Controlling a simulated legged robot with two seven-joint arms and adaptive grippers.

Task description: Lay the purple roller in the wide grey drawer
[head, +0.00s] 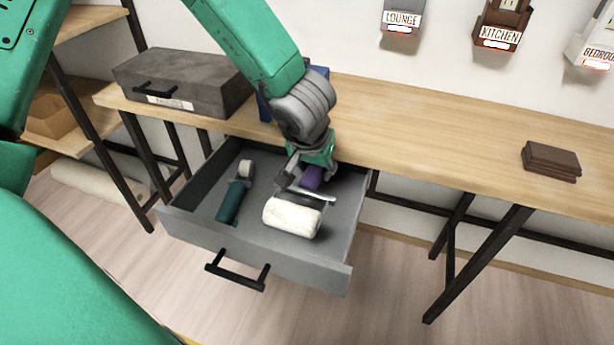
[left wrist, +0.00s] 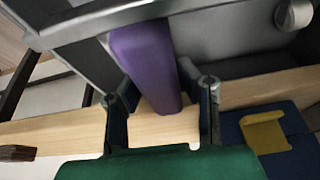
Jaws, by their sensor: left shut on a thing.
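The purple roller has a purple handle (head: 312,177) and a white roll (head: 292,217). It is inside the open wide grey drawer (head: 335,262), towards its right side. My left gripper (head: 308,180) reaches down into the drawer from above and is shut on the handle. In the left wrist view the purple handle (left wrist: 146,65) runs between the two fingers (left wrist: 160,108). The roll looks low over the drawer floor; I cannot tell whether it touches. My right gripper is not in view.
A teal-handled tool (head: 233,200) lies in the drawer's left part. A dark grey box (head: 185,80) stands on the wooden table (head: 430,130) at the left. A blue object (head: 264,108) is behind my gripper. Brown blocks (head: 551,161) lie at the right.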

